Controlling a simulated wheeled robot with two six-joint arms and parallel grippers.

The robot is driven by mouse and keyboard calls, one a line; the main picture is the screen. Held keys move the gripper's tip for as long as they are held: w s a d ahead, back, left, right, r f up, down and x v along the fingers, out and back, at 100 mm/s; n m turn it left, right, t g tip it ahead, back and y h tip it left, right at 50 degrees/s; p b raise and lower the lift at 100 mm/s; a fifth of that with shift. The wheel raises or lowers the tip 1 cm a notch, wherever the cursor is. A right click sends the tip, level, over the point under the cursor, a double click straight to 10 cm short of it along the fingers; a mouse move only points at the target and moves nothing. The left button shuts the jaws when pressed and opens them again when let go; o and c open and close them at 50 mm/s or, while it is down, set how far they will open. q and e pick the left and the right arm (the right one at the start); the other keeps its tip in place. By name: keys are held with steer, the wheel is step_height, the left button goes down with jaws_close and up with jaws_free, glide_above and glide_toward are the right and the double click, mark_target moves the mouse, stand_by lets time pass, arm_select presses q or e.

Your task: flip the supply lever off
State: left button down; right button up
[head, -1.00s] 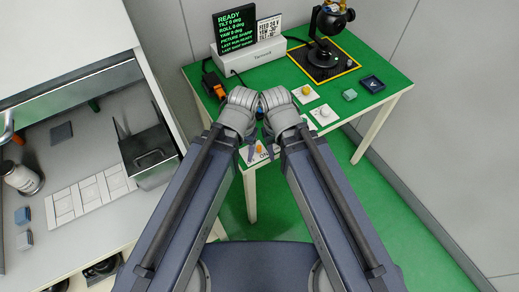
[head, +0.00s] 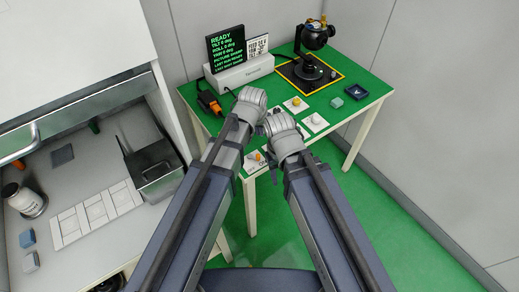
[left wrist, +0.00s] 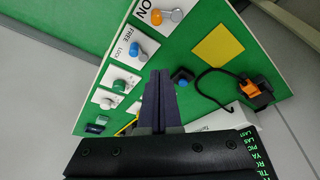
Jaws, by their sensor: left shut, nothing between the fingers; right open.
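The supply lever (left wrist: 156,17) is orange, on a white plate marked ON, at the top of the left wrist view with a grey round part beside it. In the head view the orange lever (head: 257,156) shows at the table's front edge, partly crowded by my arms. My left gripper (left wrist: 158,78) is shut and empty, over the green table and apart from the lever. In the head view its wrist is higher than my right one, and its fingers are hidden. My right gripper (head: 271,161) is open near the front edge, its fingers mostly hidden behind its wrist.
A blue lever on a FREE/LOCK plate (left wrist: 135,50) and a blue knob (left wrist: 182,76) are near my left fingers. A terminal (head: 240,72), a black gimbal camera (head: 312,40) and an orange-black plug (head: 209,103) stand farther back. A metal bin (head: 155,168) is at left.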

arm_select(q)
steer(key=b+x, duration=0.9)
steer(key=x, duration=0.1)
steer(key=shift+s+f+b, duration=0.1)
steer(key=shift+s+b, duration=0.05)
steer(key=shift+b, duration=0.15)
steer(key=s, duration=0.1)
steer(key=s+a, duration=0.1)
steer(key=s, duration=0.1)
steer(key=shift+s, duration=0.45)
